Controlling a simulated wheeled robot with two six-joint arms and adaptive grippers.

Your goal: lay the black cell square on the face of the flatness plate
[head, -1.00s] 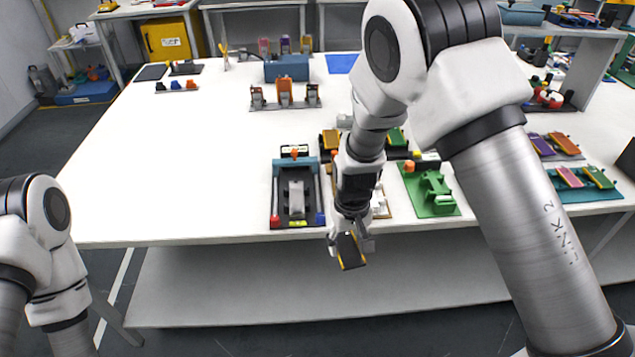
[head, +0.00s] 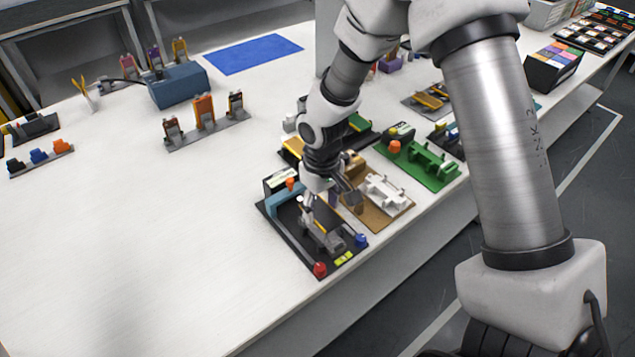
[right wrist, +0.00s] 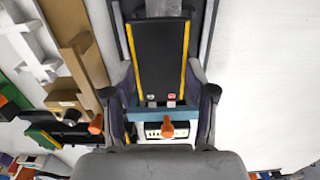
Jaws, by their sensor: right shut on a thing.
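My right gripper (head: 331,198) is low over the flatness plate (head: 284,222), a black base with a blue bridge, a grey block and red and blue knobs. In the right wrist view my right gripper (right wrist: 162,106) has its fingers on both sides of the black cell (right wrist: 161,55), which has yellow side edges and two small tabs at its near end. The cell lines up roughly with the plate's long rails, its tabs near the blue bridge (right wrist: 133,114). In the head view the fingers mostly hide the cell. I cannot tell whether it touches the plate's face.
A brown fixture with a white part (head: 384,189) and a green fixture (head: 430,165) stand close to the right of the plate. A rack of cells (head: 204,112) and a blue box (head: 178,86) stand farther back.

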